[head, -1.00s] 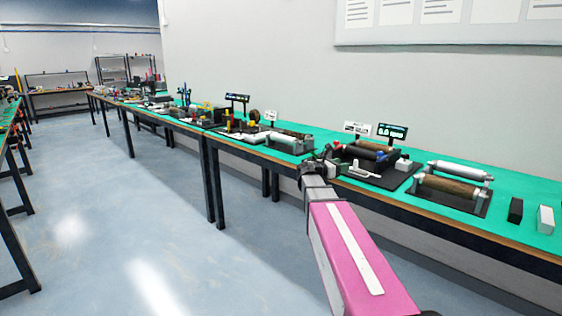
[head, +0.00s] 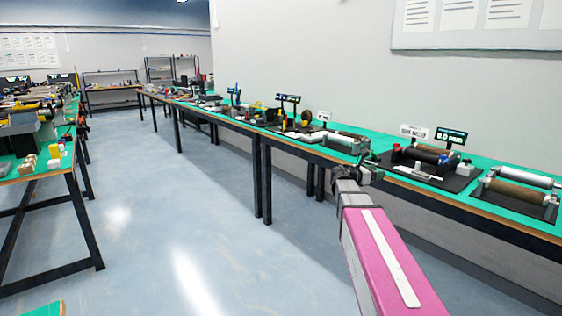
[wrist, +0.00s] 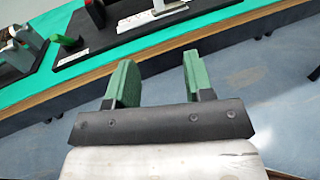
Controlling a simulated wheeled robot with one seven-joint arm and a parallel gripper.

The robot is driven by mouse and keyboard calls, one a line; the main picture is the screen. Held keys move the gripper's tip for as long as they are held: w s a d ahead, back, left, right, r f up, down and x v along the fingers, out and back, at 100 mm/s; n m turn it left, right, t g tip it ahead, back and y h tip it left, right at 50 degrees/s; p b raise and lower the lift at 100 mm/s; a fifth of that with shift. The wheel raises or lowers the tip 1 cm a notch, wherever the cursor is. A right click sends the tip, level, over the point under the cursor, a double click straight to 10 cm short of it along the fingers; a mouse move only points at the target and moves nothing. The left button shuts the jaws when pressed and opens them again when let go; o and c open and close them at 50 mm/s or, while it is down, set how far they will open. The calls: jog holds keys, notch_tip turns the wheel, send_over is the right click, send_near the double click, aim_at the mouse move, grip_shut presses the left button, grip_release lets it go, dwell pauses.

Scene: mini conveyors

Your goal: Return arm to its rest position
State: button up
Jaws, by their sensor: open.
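My pink arm reaches forward from the lower right of the head view. My gripper (head: 369,168) is at its end, small in the head view, by the front edge of the long green-topped bench (head: 310,149). In the wrist view the two green fingers of my gripper (wrist: 157,80) stand apart with nothing between them. Beyond the fingers are the bench's front edge and the blue floor. No held object shows.
On the bench, a black board with rollers (head: 428,167) and a roller stand (head: 515,197) sit to the right of my gripper. Another bench (head: 45,165) stands at the left. The blue floor (head: 180,210) between the benches is clear.

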jog(key=s+a+f+m+g+y, duration=0.2)
jog(key=s+a+f+m+y, duration=0.25)
jog(key=f, duration=0.55)
jog(key=s+a+f+m+g+y, duration=0.15)
jog(key=s+f+m+y, duration=0.25)
jog(key=s+f+m, duration=0.45)
jog(key=s+a+f+m+g+y, duration=0.2)
jog(key=s+a+f+m+y, duration=0.6)
jog(key=s+a+f, duration=0.3)
jog(key=shift+a+f+m, duration=0.4)
jog(key=shift+a+f, duration=0.35)
jog(key=shift+a, duration=0.45)
jog(key=shift+g, duration=0.25)
